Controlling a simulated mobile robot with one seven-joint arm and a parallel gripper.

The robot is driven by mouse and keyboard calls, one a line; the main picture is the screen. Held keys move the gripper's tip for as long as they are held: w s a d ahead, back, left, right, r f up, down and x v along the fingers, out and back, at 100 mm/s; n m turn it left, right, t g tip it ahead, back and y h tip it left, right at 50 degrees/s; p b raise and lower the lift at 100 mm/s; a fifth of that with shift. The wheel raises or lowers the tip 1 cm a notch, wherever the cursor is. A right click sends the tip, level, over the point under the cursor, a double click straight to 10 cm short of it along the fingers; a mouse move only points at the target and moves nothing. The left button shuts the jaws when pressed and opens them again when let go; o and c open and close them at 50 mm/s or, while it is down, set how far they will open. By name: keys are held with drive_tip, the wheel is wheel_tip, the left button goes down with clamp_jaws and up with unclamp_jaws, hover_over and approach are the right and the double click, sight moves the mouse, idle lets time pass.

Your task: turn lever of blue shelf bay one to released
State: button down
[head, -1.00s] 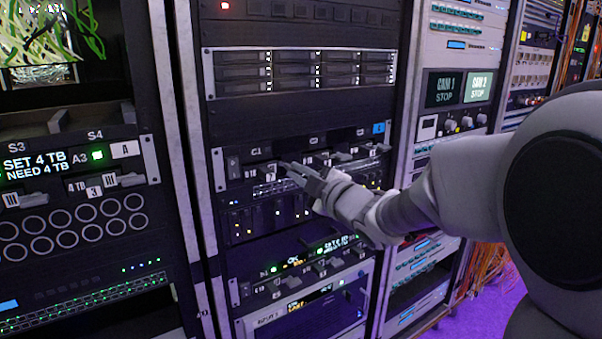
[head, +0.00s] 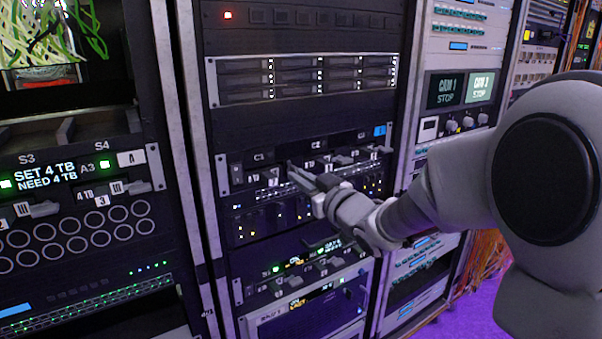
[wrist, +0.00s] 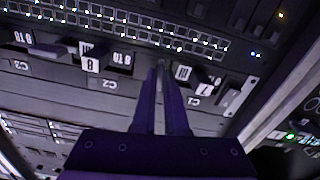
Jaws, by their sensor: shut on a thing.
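The blue shelf (head: 310,142) is a dark rack unit with a blue tag (head: 379,130) at its right end. Its first bay is marked C1 (head: 258,157), with a white number card below. The C1 marking (wrist: 193,101) appears inverted in the wrist view. My gripper (head: 293,169) reaches the shelf front just right of C1; in the wrist view its fingers (wrist: 161,72) are closed together between C1 and C2. They are shut on what looks like the end of the bay one lever (wrist: 164,64), mostly hidden by the fingers. The lever's exact angle cannot be told.
Neighbouring bay C2 (wrist: 108,84) has its own lever and cards close beside the fingers. Another unit with levers (head: 300,270) sits lower in the rack. A left rack (head: 75,180) shows a lit display. Purple floor (head: 450,310) is open at lower right.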

drive_tip(key=shift+m+p, duration=0.3)
drive_tip(key=shift+m, duration=0.5)
drive_tip(key=shift+f, duration=0.1)
drive_tip(key=c, duration=0.9)
unclamp_jaws()
drive_tip(key=shift+c, duration=0.2)
drive_tip(key=shift+s+d, duration=0.1)
drive_tip(key=b+v, duration=0.1)
drive_tip(key=v, duration=1.6)
